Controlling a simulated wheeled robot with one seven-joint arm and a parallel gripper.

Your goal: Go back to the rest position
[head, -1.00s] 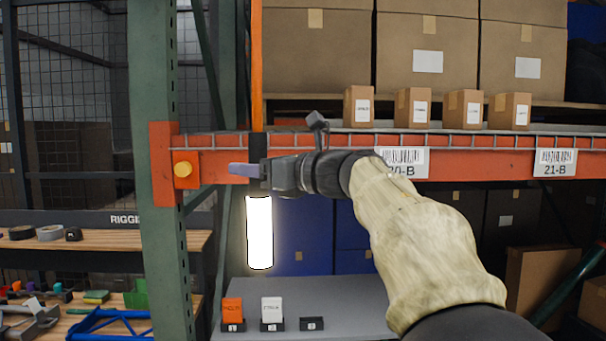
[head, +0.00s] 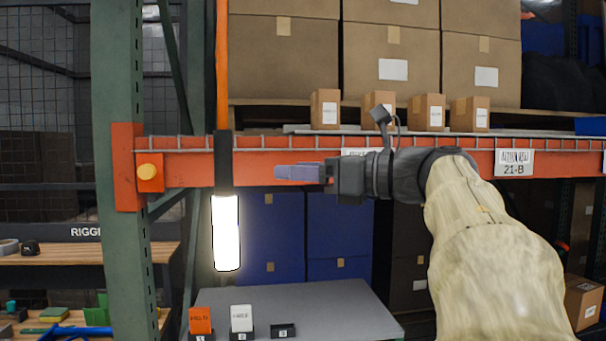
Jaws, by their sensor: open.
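My gripper (head: 282,173) is at the middle of the head view, in front of the orange shelf beam and pointing left. Its purple-grey fingers are seen from the side, and nothing shows between or below them. My arm in its cream cover reaches in from the lower right. A lit white lamp (head: 226,232) hangs by an orange strap (head: 222,66) to the left of the fingertips, apart from them.
The orange beam (head: 452,164) runs across the view from a green post (head: 117,80). Small boxes (head: 427,111) stand on the shelf above. A grey table (head: 340,306) below holds an orange block (head: 201,320) and a white block (head: 241,318). Blue totes (head: 338,225) stand behind.

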